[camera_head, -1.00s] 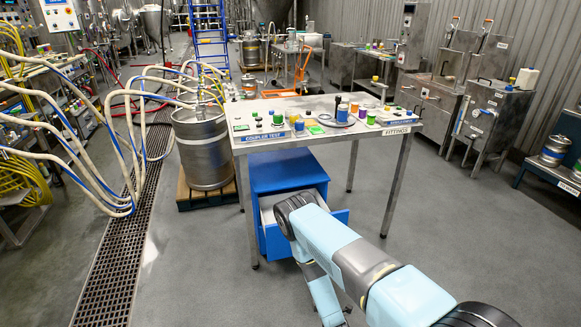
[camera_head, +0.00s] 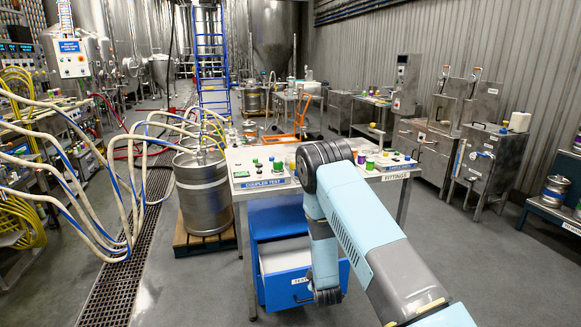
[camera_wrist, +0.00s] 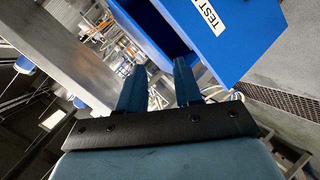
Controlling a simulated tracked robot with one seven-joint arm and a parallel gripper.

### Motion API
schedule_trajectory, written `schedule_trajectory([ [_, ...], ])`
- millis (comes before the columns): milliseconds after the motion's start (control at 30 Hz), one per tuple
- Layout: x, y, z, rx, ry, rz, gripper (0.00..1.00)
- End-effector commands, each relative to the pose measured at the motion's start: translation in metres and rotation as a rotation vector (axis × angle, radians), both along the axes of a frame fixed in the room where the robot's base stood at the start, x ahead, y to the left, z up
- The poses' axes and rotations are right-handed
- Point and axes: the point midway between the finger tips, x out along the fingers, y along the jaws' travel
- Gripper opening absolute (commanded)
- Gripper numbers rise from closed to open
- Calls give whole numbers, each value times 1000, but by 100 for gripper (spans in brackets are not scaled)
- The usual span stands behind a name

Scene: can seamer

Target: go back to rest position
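My arm rises in front of the table in the head view and bends down at the elbow. My gripper (camera_head: 326,296) hangs low in front of the blue drawer unit's right side, small and partly hidden there. In the wrist view my gripper (camera_wrist: 160,76) shows two blue fingers spread apart with nothing between them. The open blue drawer (camera_head: 296,287) is just beyond the fingers, and its front with a "TEST" label (camera_wrist: 209,17) shows at the top of the wrist view. I cannot tell whether the gripper touches the drawer.
A steel table (camera_head: 240,187) carries coupler parts and colored fittings, partly hidden by my arm. Steel machines (camera_head: 428,150) line the right wall. The floor (camera_head: 455,265) at right is clear.

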Motion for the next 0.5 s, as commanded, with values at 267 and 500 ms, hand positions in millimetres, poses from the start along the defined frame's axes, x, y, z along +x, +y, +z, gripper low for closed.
schedule_trajectory([
  [267,19,-8,86,121,73,-83,34],
  [500,19,-17,157,218,141,-148,34],
])
